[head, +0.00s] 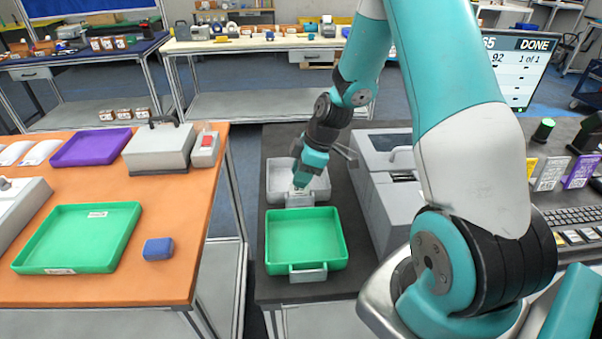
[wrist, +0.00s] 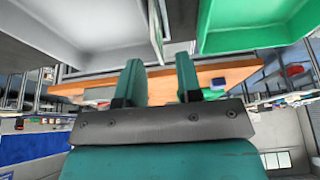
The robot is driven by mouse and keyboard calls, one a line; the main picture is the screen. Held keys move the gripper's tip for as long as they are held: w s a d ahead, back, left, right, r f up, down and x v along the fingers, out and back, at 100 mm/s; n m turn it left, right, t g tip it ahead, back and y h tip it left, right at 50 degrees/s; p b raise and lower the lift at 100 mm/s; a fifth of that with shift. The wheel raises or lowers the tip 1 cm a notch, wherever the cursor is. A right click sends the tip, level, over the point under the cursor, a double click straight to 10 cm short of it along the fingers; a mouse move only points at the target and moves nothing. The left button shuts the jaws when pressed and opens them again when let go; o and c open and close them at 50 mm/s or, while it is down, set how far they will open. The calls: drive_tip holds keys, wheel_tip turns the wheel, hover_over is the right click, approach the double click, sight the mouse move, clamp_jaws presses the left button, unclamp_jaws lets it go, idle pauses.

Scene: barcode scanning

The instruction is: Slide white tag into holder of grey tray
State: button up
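The grey tray (head: 279,176) stands on the dark bench behind the green tray, and its wall fills the upper left of the wrist view (wrist: 95,25). A grey holder (head: 303,204) sits on its front side, partly hidden by my gripper. My gripper (head: 299,187) points down at the tray's front edge, just over the holder.
A green tray (head: 306,242) with its own front holder (head: 308,274) lies close in front. A grey machine (head: 385,185) stands just right of the trays. An orange table (head: 180,220) with a blue block (head: 158,249) is left, across a gap.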

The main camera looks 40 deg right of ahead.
drive_tip(key=shift+r, duration=0.1)
drive_tip(key=b+v, duration=0.2)
drive_tip(key=v, duration=1.5)
drive_tip(key=shift+s+d, duration=0.1)
drive_tip(key=s+a+r, duration=0.1)
drive_tip(key=a+r, duration=0.1)
drive_tip(key=a, duration=0.8)
drive_tip(key=s+a+m+g, duration=0.2)
drive_tip(key=s+a+m, duration=0.2)
drive_tip(key=s+a, duration=1.3)
drive_tip(key=shift+s+a+r+y, duration=0.2)
drive_tip(key=shift+a+r+y, duration=0.15)
drive_tip(key=shift+a, duration=0.2)
